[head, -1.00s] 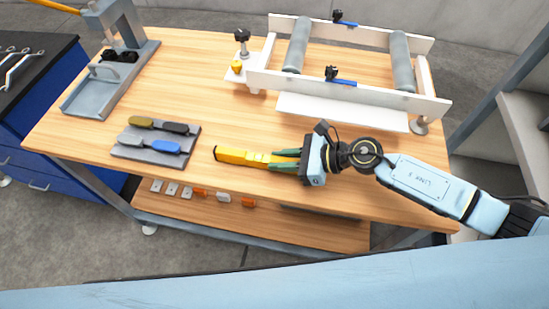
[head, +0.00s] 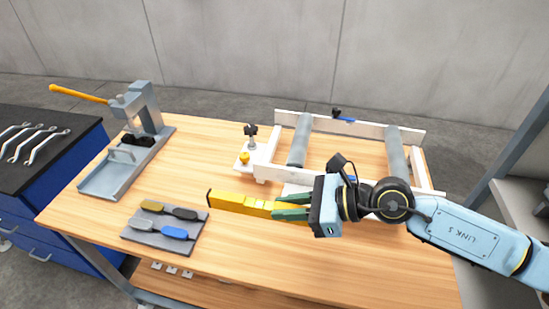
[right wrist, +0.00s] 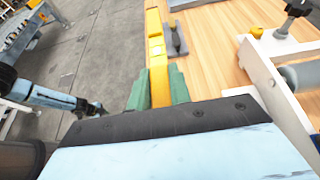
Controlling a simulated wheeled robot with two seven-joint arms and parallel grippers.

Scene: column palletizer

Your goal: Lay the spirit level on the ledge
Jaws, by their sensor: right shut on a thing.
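The yellow spirit level (head: 238,204) is in the jaws of my right gripper (head: 291,208), which is shut on its right part. The level points left, above the wooden table. It also shows in the right wrist view (right wrist: 155,45), between the green fingers. The white ledge (head: 294,188) along the near side of the roller frame is behind my right gripper and mostly hidden by it. The level is apart from it. What looks like my left arm shows at the left of the right wrist view; its gripper end (right wrist: 90,107) is too small and dark to read.
The white roller frame (head: 350,124) stands at the back right, with a black-knobbed clamp (head: 251,138) at its left. A lever press (head: 142,115) stands back left. The front middle of the table (head: 240,255) is clear.

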